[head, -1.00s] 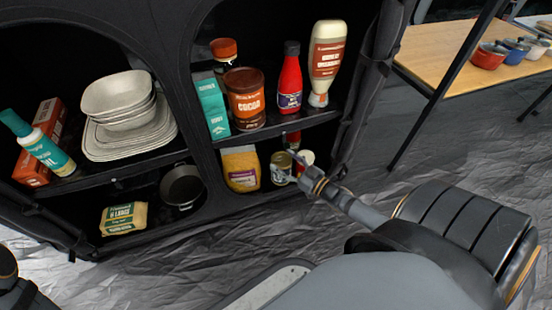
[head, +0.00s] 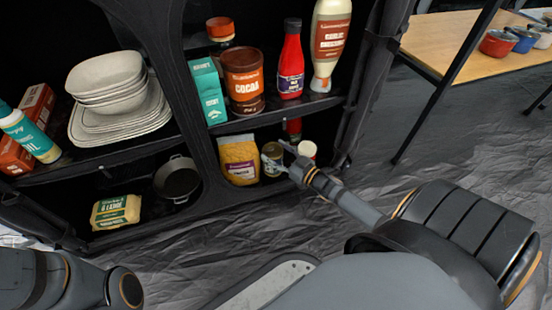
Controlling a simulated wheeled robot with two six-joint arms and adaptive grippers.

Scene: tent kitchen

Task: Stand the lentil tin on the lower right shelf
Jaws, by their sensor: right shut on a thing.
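My right gripper (head: 286,160) reaches into the lower right shelf (head: 222,200) of the black fabric cupboard. It is shut on a small tin with a gold-coloured top (head: 271,158), which I take for the lentil tin; its label is too small to read. The tin looks upright, just right of a yellow bag (head: 239,160). I cannot tell whether its base touches the shelf. The fingers partly hide its right side. Part of my left arm shows at the bottom left, but its gripper is out of view.
A white-topped can (head: 307,149) and a red item (head: 293,128) stand right of and behind the gripper. The shelf above holds a cocoa tin (head: 244,79), a red bottle (head: 291,62) and a teal box (head: 207,91). A fabric post (head: 366,85) bounds the right side.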

